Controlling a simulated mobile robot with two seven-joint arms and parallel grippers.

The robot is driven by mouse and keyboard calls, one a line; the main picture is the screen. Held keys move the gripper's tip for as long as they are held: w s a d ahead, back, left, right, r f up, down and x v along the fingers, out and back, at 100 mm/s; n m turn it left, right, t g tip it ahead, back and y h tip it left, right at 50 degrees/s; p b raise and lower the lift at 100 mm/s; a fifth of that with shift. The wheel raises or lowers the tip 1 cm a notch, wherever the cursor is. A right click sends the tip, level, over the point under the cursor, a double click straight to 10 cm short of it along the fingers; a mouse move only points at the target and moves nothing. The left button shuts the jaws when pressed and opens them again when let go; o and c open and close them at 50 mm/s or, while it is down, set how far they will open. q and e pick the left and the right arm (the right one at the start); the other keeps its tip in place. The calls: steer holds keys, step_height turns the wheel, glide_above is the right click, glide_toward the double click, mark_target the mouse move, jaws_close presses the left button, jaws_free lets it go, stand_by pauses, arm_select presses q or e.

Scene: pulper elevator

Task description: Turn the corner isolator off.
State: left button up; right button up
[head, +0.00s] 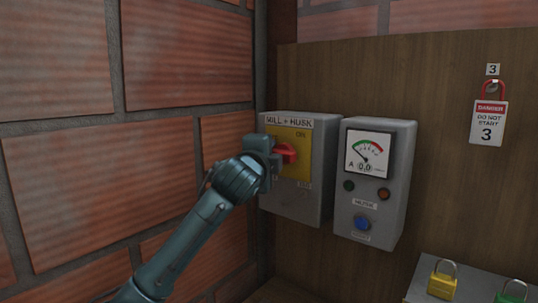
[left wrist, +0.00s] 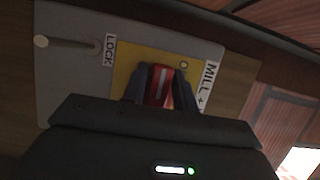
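The corner isolator (head: 320,200) is a grey wall box marked MILL + HUSK, with a yellow plate (head: 301,147) and a red handle (head: 286,154). The handle lies roughly horizontal, across the plate. My left gripper (head: 276,152) is at the handle, coming from the left. In the left wrist view its two fingers (left wrist: 161,90) stand close on either side of the red handle (left wrist: 160,84) and appear shut on it. That view also shows the LOCK lettering on the box. The lower label on the yellow plate is too blurred to read. My right gripper is out of view.
A grey meter box (head: 390,205) with a dial, lamps and a blue button stands close right of the isolator. A brick wall (head: 70,150) is close on the left. A red padlock with a danger tag (head: 488,122) hangs at right. Yellow (head: 442,285) and green (head: 510,298) padlocks sit below.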

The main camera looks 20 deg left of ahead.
arm_select(q)
steer(key=shift+o, duration=1.3)
steer(key=shift+s+f, duration=0.1)
steer(key=shift+s, duration=0.25)
steer(key=s+b, duration=0.3)
steer(key=s, duration=0.9)
steer(key=shift+s+d, duration=0.3)
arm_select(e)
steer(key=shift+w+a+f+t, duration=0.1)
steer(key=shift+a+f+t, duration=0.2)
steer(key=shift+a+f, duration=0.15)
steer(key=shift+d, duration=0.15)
